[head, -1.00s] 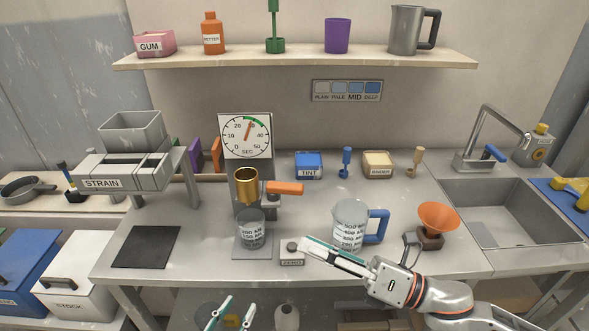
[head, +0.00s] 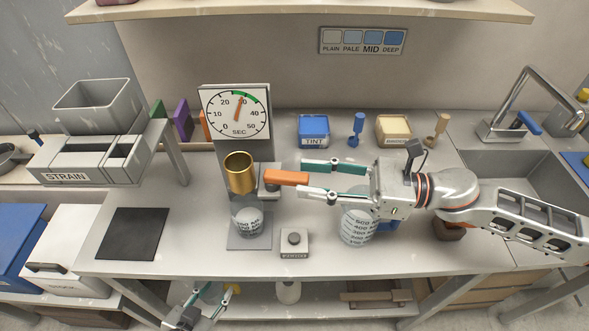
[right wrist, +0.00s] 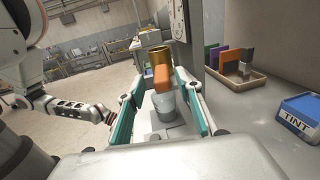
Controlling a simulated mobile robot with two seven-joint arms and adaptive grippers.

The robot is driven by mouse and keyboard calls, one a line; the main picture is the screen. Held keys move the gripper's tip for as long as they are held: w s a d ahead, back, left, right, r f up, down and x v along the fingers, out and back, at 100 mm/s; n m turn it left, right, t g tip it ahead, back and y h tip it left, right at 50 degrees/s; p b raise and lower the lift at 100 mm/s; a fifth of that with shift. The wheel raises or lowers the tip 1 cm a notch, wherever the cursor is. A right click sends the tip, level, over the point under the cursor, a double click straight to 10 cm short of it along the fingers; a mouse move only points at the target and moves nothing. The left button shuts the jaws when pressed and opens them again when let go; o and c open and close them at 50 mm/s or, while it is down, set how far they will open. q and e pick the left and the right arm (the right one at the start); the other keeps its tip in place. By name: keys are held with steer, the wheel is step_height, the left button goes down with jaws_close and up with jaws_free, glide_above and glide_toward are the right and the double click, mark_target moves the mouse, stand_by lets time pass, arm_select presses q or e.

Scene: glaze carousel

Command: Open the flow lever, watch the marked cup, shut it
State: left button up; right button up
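The orange flow lever (head: 287,177) sticks out to the right of the gold cup-shaped vessel (head: 240,173). The clear marked cup (head: 249,222) stands upright on a grey plate below that vessel; its fill level is too small to tell. My right gripper (head: 302,179) is open, with its fingertips on either side of the lever's free end and a gap visible. In the right wrist view the lever (right wrist: 162,78) shows between the spread fingers, with the cup (right wrist: 164,105) below. My left gripper (head: 215,294) is open and empty, low in front of the table edge.
A dial marked SEC (head: 236,113) stands behind the vessel, its needle near the green band. A larger marked jug (head: 357,222) stands partly under my right gripper. A grey button box (head: 294,243) is beside the cup. A dark mat (head: 139,233) lies left.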

mark_target(294, 175)
steer(key=shift+w+a+p, duration=0.15)
steer(key=shift+w+a, duration=0.05)
steer(key=shift+a, duration=0.75)
steer(key=shift+w+a+p, duration=0.15)
steer(key=shift+w+a, duration=0.05)
steer(key=shift+a, duration=0.7)
jaws_close()
